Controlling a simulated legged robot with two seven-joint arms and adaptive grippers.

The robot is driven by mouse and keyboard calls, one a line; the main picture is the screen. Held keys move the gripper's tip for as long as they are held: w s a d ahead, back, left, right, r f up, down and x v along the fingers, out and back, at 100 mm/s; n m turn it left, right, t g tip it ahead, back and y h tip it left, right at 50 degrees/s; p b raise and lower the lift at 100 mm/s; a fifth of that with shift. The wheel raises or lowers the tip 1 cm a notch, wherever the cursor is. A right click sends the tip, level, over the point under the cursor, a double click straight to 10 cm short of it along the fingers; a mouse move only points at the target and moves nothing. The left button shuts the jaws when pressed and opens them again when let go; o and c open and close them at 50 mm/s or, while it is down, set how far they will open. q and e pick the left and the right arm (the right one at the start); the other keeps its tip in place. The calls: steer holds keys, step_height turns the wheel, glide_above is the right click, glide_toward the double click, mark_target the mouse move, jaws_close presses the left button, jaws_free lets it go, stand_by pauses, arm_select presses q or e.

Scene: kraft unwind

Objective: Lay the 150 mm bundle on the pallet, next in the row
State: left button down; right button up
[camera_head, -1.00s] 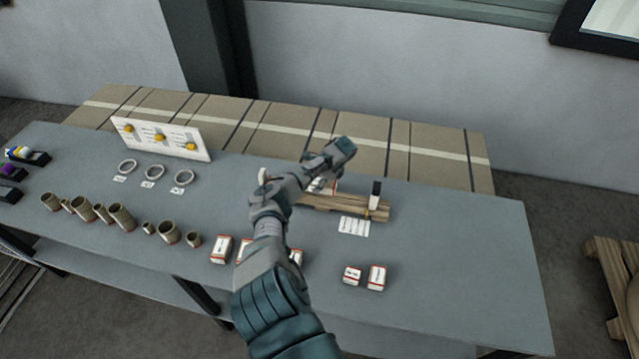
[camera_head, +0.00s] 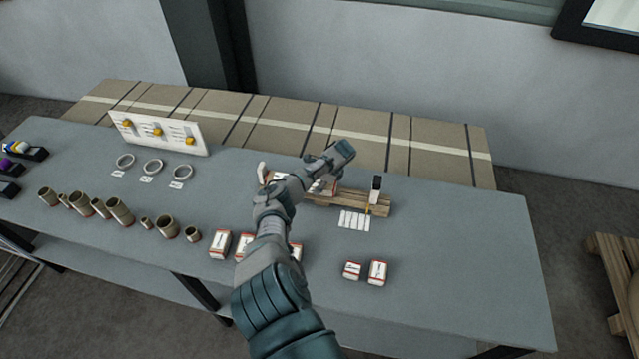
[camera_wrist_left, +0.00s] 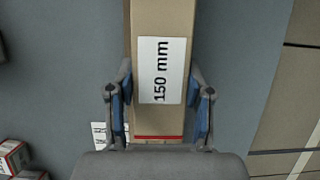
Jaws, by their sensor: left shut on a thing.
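The 150 mm bundle (camera_wrist_left: 146,118) is a long brown kraft block with a white label and a red band near its close end. In the left wrist view, my left gripper (camera_wrist_left: 160,100) has a blue-padded finger on each side of it and is shut on it. In the head view, my left gripper (camera_head: 325,165) is over the wooden pallet (camera_head: 375,208) and hides part of it. White and red surfaces show under the gripper; I cannot tell whether the bundle touches the pallet. A dark-topped upright piece (camera_head: 376,189) stands at the pallet's right end. My right gripper is out of view.
A white card (camera_head: 354,220) lies before the pallet. Small labelled bundles (camera_head: 377,272) stand along the front, some partly behind my arm. Brown tubes (camera_head: 118,211), rings (camera_head: 153,166) and a white panel (camera_head: 158,132) are left. The bench (camera_head: 460,260) is clear at right.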

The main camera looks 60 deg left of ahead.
arm_select(q)
steer(key=shift+f, duration=0.15)
stand_by(0.4)
steer(key=shift+c, duration=1.9)
jaws_free()
steer(key=v, duration=1.2)
steer(key=shift+f, duration=0.1)
steer(key=shift+f, duration=0.15)
